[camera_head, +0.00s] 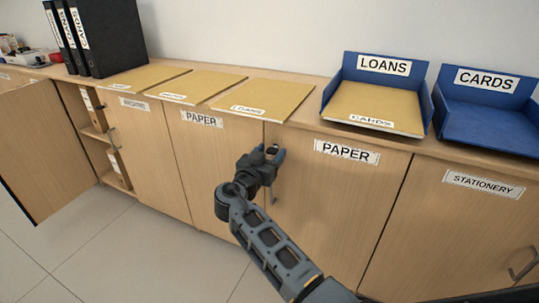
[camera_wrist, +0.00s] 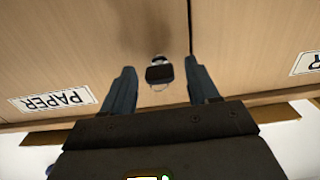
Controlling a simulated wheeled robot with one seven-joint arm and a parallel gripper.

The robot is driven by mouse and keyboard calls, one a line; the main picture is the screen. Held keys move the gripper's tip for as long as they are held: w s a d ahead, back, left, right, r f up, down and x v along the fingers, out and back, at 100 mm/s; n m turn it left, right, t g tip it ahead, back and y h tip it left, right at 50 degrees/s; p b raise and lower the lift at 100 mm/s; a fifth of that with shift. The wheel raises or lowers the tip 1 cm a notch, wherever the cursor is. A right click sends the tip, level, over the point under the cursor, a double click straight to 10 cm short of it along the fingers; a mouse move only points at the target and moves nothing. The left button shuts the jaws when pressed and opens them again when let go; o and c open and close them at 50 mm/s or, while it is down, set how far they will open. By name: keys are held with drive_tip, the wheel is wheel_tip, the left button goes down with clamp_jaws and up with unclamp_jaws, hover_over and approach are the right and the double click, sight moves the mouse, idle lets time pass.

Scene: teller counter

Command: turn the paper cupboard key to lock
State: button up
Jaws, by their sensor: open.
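The paper cupboard has two light wood doors; the right paper door (camera_head: 335,205) carries a bold PAPER label (camera_head: 346,152) and looks shut. The key (camera_wrist: 159,73) has a dark head in a small metal lock, just beside the door seam in the wrist view. My gripper (camera_head: 269,154) is at the top of this door by the seam. In the wrist view my gripper (camera_wrist: 158,78) is open, with one finger on each side of the key head and visible gaps between. The key's exact angle is hard to tell.
A door handle (camera_head: 273,193) is just below my gripper. An open cupboard door (camera_head: 45,150) swings out at the far left. Folders (camera_head: 262,99), blue LOANS (camera_head: 384,66) and CARDS (camera_head: 490,115) trays and black binders (camera_head: 108,35) stand on the counter. The floor in front is clear.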

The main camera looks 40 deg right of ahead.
drive_tip(key=c, duration=1)
drive_tip(key=shift+c, duration=0.2)
